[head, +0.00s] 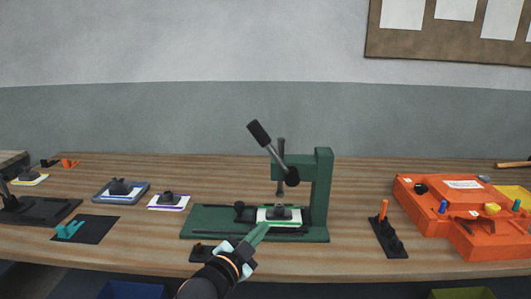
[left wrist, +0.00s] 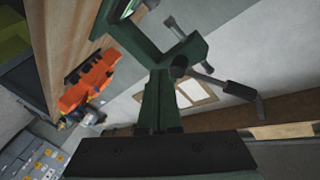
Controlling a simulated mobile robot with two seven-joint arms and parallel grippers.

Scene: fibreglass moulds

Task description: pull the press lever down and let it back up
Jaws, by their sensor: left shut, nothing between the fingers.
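The green press (head: 323,190) stands on the bench in the middle of the head view. Its lever (head: 261,134) has a black grip and slants up to the left from the hub at the press head. A white plate with a dark part (head: 279,214) lies on the press base below the ram. My left gripper (head: 262,230) is shut and empty, low in front of the press base and well below the lever. In the left wrist view the gripper fingers (left wrist: 158,102) point toward the press, and the lever grip (left wrist: 241,91) shows to the right. My right gripper is out of view.
An orange mould box (head: 420,205) and a black stand with an orange peg (head: 388,238) are to the right. Blue and white trays (head: 121,190) and a dark mat (head: 85,229) lie to the left. The space above the bench left of the lever is clear.

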